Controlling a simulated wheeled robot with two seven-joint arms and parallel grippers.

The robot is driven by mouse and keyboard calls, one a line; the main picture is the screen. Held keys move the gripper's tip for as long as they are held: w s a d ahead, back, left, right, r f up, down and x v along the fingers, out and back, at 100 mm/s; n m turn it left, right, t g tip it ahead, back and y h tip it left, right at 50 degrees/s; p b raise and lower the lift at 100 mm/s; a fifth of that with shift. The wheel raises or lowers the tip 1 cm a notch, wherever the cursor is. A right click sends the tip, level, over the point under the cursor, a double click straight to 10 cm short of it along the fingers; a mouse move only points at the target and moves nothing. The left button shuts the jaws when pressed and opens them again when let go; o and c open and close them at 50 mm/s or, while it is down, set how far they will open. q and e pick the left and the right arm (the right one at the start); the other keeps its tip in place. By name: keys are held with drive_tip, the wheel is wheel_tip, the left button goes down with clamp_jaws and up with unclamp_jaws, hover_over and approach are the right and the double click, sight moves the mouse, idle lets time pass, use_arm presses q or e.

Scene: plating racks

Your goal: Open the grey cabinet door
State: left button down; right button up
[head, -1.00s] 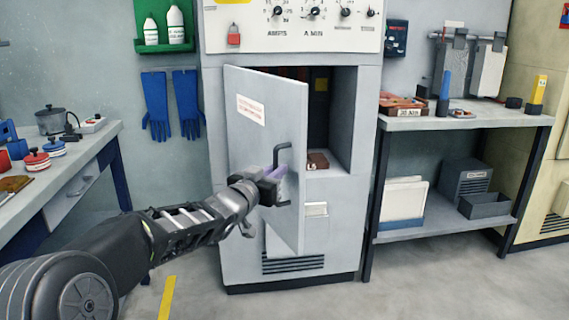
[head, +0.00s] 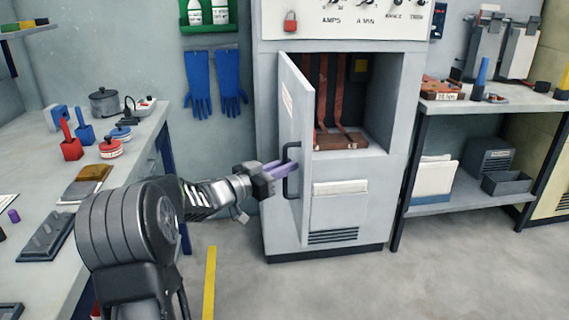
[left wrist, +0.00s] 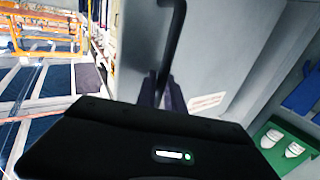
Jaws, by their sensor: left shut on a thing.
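The grey cabinet (head: 340,215) stands in the middle of the head view. Its grey door (head: 298,115) is hinged on the left and stands wide open, seen at a steep angle. Red-brown bars and a brown block show inside. My left gripper (head: 284,168) is shut on the door's black bar handle (head: 290,185). In the left wrist view the fingers (left wrist: 163,90) close around the handle (left wrist: 174,40), with the door's face (left wrist: 215,60) behind. My right gripper is not in view.
A workbench (head: 110,215) with tools and tins stands at the left, close to my left arm. Blue gloves (head: 200,85) hang on the wall behind the door. A shelf table (head: 500,105) stands at the right. The floor (head: 330,290) in front is clear.

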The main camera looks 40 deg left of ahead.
use_arm(q)
drive_tip(key=shift+a+r, duration=0.1)
drive_tip(key=shift+r, duration=0.15)
drive_tip(key=c, duration=1.5)
unclamp_jaws()
drive_tip(key=shift+w+f, duration=0.1)
drive_tip(key=shift+f, duration=0.05)
drive_tip(key=shift+o, duration=0.2)
drive_tip(key=v, duration=0.7)
drive_tip(key=shift+s, duration=0.45)
